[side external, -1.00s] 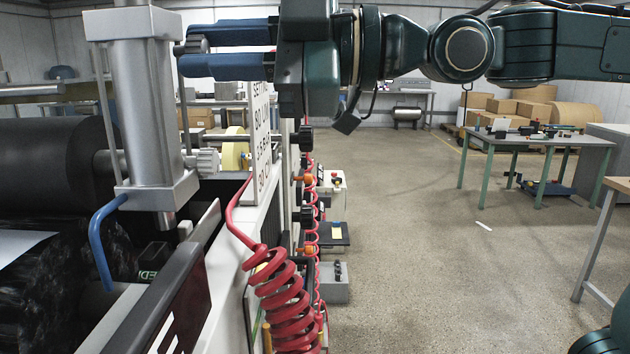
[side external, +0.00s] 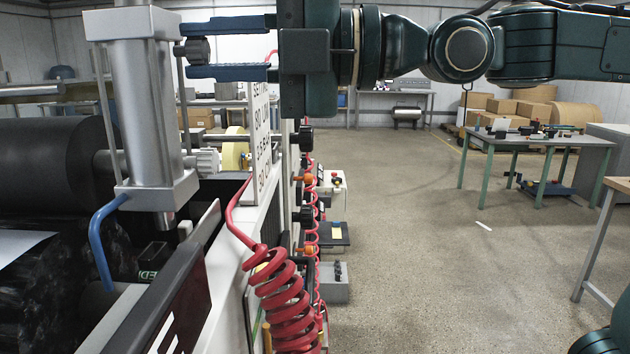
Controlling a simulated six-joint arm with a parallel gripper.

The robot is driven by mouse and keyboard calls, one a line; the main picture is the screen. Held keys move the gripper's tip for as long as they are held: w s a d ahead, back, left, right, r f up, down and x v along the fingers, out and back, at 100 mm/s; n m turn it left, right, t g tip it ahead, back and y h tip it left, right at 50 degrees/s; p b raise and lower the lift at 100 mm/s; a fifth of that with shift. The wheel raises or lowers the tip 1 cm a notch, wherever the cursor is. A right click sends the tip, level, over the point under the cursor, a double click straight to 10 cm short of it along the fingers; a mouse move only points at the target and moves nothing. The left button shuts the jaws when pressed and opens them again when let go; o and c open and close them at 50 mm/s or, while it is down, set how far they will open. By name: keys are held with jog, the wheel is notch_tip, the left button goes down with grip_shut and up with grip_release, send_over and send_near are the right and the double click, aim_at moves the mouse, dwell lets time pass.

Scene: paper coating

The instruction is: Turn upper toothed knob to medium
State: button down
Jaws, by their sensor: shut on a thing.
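The upper toothed knob (side external: 197,50) is dark grey and sits at the upper right side of the upright grey cylinder block (side external: 145,100) in the side external view. My gripper (side external: 190,49) reaches in from the right, with one blue finger above the knob and one below it. It is shut on the knob. A lower toothed knob (side external: 207,160), lighter grey, sits on the shaft beside the black roller, apart from my gripper. I cannot read any setting marks at the upper knob.
A white sign panel (side external: 261,140) stands just below my gripper. A coiled red hose (side external: 285,295) hangs along the machine's front. Black rollers (side external: 50,170) lie at the left. A green-legged table (side external: 540,140) stands far right, with open floor between.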

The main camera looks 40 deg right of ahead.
jog(key=shift+n, duration=0.3)
jog(key=c, duration=1.3)
grip_release()
jog(key=shift+o, duration=0.2)
jog(key=shift+s+d, duration=0.1)
jog(key=shift+s, duration=0.05)
jog(key=v, duration=1.3)
jog(key=shift+s+d, duration=0.15)
